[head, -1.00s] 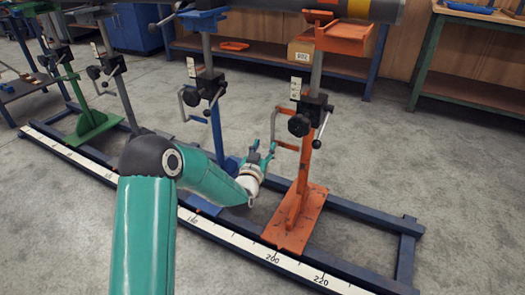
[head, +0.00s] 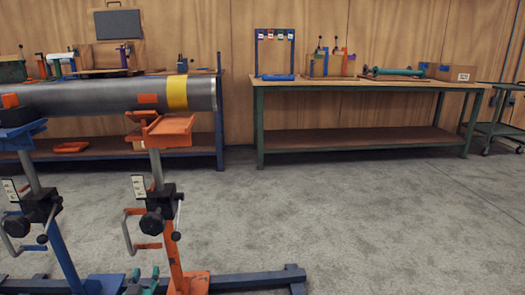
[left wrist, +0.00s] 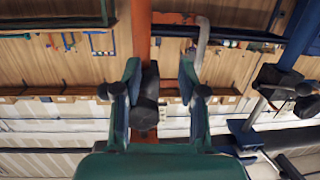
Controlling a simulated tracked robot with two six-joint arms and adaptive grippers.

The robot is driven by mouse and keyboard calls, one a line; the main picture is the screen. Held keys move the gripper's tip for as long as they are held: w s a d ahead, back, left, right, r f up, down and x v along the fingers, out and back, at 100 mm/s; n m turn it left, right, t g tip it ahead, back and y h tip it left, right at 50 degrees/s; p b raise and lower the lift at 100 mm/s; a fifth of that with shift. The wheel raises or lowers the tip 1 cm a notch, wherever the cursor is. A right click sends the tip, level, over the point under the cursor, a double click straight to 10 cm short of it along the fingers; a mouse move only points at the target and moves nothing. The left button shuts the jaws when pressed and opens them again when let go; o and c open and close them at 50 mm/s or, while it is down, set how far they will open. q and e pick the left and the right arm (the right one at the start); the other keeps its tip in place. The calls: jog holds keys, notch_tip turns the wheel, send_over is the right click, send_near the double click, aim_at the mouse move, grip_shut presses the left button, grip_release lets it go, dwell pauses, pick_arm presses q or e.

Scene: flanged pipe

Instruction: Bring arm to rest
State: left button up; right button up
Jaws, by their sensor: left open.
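My left gripper (head: 145,283) shows only as teal fingertips at the bottom edge of the head view, close to the lower part of the orange stand (head: 158,200). The left wrist view shows the left gripper (left wrist: 160,72) with its two fingers spread apart and nothing held. In that view the orange post (left wrist: 140,35) and a black clamp knob (left wrist: 146,95) appear between the fingers; whether they touch is unclear. The rest of my left arm is out of the head view. My right gripper is in neither view.
A grey pipe (head: 110,97) with a yellow band rests on the orange stand and a blue stand (head: 60,245). A dark blue base rail (head: 250,280) runs along the bottom. A workbench (head: 350,85) stands against the wall. The floor at right is clear.

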pick_arm(q)
jog(key=s+d+f+m+g+h+p, duration=0.1)
jog(key=s+d+f+g+h, duration=0.25)
jog(key=s+d+f, duration=0.35)
jog(key=s+d+f+m+g+h+p, duration=0.15)
jog(key=s+d+f+g, duration=0.3)
jog(key=d+f, duration=0.45)
jog(key=s+d+f+n+g+h, duration=0.1)
jog(key=s+d+f+g, duration=0.2)
jog(key=s, duration=0.7)
jog(key=s+d+f+g+h, duration=0.2)
jog(key=s+d+f+g, duration=0.15)
jog(key=s, duration=0.65)
notch_tip(320, 180, up, 38)
jog(key=g+p, duration=0.1)
jog(key=p, duration=3.6)
jog(key=shift+s+f+n, duration=0.25)
jog(key=shift+s+n, duration=0.1)
jog(key=shift+s, duration=0.05)
jog(key=shift+c, duration=0.3)
